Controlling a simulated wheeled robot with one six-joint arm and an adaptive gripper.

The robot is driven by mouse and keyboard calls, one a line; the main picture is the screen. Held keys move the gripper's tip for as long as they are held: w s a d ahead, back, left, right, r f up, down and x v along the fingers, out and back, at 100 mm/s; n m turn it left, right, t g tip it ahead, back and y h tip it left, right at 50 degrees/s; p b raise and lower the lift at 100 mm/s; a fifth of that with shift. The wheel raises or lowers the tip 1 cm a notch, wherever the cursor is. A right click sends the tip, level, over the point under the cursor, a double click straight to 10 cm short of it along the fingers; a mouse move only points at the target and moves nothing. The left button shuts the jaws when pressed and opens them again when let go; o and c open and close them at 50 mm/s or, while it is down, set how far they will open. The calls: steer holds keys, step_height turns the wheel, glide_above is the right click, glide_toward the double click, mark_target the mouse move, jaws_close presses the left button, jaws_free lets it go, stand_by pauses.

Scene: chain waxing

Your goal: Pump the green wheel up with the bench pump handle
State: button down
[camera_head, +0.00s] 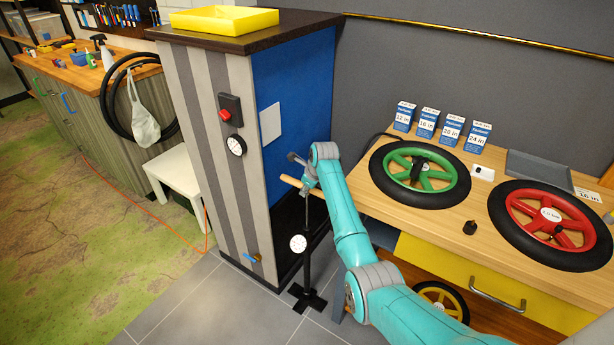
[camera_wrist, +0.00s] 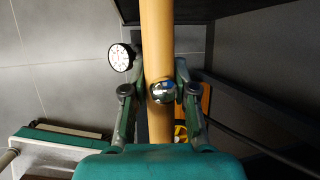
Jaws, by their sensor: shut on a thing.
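The green wheel (camera_head: 419,174) with its black tyre lies flat on the wooden bench at the right in the head view. The bench pump (camera_head: 308,265) stands on the floor beside the column, with a black foot and a white round gauge (camera_head: 298,243). Its wooden handle (camera_head: 291,181) is partly hidden by my arm. In the wrist view my gripper (camera_wrist: 160,88) is shut on the wooden handle (camera_wrist: 157,40), one finger on each side. The gauge (camera_wrist: 121,57) also shows there, left of the handle.
A red wheel (camera_head: 550,216) lies on the bench (camera_head: 455,232), with size boxes (camera_head: 426,122) behind. A yellow-rimmed wheel (camera_head: 440,298) sits below. The striped column (camera_head: 205,140) with a yellow tray (camera_head: 225,20) stands close behind the pump. Tiled floor is clear at the front left.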

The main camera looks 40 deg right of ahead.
steer(key=shift+s+a+f, duration=0.15)
steer(key=shift+s+f, duration=0.05)
steer(key=shift+f, duration=0.5)
steer(key=c, duration=0.9)
jaws_free()
steer(key=v, duration=1.2)
steer(key=shift+w, duration=0.15)
steer(key=shift+r, duration=0.1)
